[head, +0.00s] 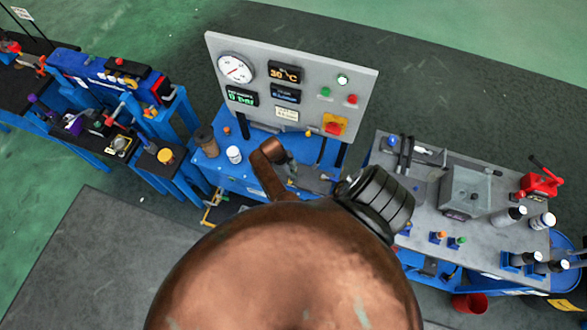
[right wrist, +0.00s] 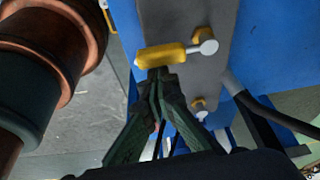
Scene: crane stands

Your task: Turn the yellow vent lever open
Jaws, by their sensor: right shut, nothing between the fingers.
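In the right wrist view a yellow lever (right wrist: 162,55) extends left from a round silver knob (right wrist: 208,47) on a grey plate. My right gripper (right wrist: 158,74) is shut and empty, its dark green fingertips at the lower edge of the lever's middle. I cannot tell whether they touch it. In the head view I cannot make out the lever; my copper-coloured arm covers much of the bench front. My left gripper is not in view.
A gauge panel (head: 300,62) stands on the blue bench (head: 240,178). A grey-topped bench (head: 430,220) with bottles and a red-handled tool is at the right. A blue stand (head: 85,80) is at the left. A black hose (right wrist: 265,112) runs right of the plate.

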